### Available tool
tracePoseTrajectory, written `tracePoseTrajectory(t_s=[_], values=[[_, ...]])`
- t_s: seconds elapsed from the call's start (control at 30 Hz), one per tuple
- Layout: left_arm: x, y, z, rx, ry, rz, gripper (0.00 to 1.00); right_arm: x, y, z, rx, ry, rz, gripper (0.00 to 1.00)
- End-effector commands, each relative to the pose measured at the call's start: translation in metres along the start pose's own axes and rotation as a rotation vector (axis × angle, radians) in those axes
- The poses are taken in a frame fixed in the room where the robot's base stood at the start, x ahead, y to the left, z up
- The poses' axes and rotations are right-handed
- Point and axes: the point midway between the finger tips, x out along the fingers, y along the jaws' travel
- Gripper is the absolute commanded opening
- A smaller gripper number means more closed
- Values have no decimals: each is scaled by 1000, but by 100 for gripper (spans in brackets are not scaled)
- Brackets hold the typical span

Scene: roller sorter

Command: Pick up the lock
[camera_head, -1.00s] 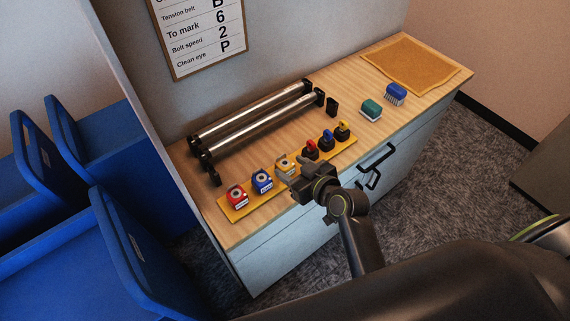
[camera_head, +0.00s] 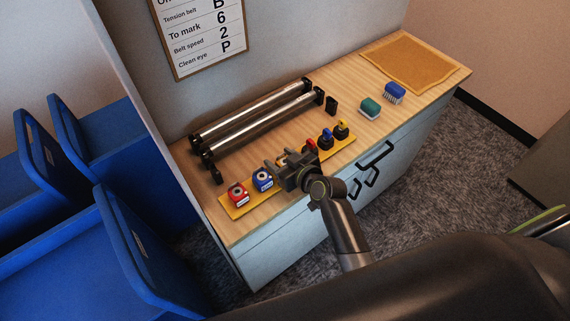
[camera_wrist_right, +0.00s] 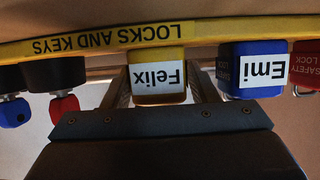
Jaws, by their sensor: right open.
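A yellow lock labelled "Felix" (camera_wrist_right: 157,78) stands on the yellow "LOCKS AND KEYS" strip (camera_head: 238,210). My right gripper (camera_head: 281,161) is open at that lock and partly hides it in the head view. In the upside-down right wrist view, one finger shows on each side of the lock; contact cannot be told. A blue lock (camera_head: 262,180) labelled "Emi" (camera_wrist_right: 258,69) stands beside it. A red safety lock (camera_head: 238,195) stands at the strip's left end. My left gripper is not in view.
Red (camera_head: 311,147), blue (camera_head: 326,139) and yellow (camera_head: 341,130) keys stand in black holders along the strip. Steel rollers (camera_head: 256,112) lie behind it. Green (camera_head: 370,107) and blue (camera_head: 394,93) brushes lie to the right. Blue bins (camera_head: 150,250) stand left of the counter.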

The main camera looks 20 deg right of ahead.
Motion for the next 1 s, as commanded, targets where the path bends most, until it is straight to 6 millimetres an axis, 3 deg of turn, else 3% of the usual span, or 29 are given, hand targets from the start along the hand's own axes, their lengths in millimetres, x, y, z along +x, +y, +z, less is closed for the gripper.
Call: tracePoseTrajectory(t_s=[0.07, 0.3, 0.63, 1.0], values=[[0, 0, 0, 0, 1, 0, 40, 0, 0, 0, 0, 0, 0, 48], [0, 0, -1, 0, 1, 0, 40, 0, 0, 0, 0, 0, 0, 16], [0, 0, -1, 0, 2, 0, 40, -2, 0, -7, -1, 3, 0, 16], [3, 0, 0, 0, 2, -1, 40, -26, 0, -64, -2, 6, 0, 16]])
